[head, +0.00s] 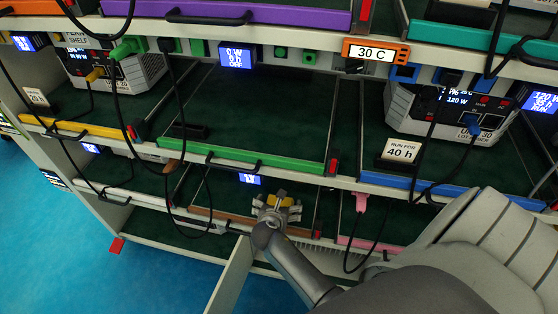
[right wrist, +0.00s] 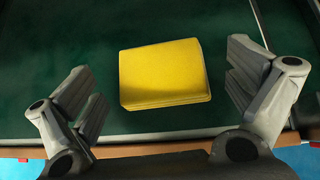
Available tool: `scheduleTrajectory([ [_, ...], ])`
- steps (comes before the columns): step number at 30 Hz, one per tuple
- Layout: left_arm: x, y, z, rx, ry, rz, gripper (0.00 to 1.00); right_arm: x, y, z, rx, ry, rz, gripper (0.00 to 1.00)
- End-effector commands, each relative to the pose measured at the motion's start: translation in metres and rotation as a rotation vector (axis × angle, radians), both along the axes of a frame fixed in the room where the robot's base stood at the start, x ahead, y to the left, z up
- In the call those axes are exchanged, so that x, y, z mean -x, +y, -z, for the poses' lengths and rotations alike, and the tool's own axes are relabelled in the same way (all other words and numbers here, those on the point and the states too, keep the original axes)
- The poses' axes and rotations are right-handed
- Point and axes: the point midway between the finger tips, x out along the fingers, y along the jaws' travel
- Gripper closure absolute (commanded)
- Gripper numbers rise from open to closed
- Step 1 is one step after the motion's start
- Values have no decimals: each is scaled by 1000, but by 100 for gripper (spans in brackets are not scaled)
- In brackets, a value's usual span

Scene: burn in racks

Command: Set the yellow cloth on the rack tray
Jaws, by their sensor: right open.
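The yellow cloth (right wrist: 163,74) is a folded, flat square pad lying on a dark green tray surface (right wrist: 60,50) in the right wrist view. A small part of the cloth (head: 287,202) shows in the head view behind the fingers. My right gripper (right wrist: 166,88) is open, with one finger on each side of the cloth and gaps between. In the head view my right gripper (head: 277,201) is at the lower-shelf tray with a brown front edge (head: 208,214). My left gripper is in neither view.
Above is a shelf tray with a green front edge (head: 240,157), empty in the middle. Black cables (head: 180,110) hang in front of the rack at left. A white device (head: 450,108) and a "40 h" card (head: 401,151) stand at right.

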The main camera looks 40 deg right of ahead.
Motion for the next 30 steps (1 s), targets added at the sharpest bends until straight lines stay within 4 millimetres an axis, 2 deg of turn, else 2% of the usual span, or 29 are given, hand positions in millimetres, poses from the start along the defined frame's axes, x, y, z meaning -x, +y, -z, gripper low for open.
scheduleTrajectory([
  [9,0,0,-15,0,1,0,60,34,36,-39,-2,1,-1,0],
  [16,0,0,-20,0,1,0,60,54,57,-61,0,0,0,0],
  [26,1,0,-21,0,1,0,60,61,64,-67,0,2,2,0],
  [30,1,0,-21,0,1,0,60,63,67,-57,-29,-3,6,0],
])
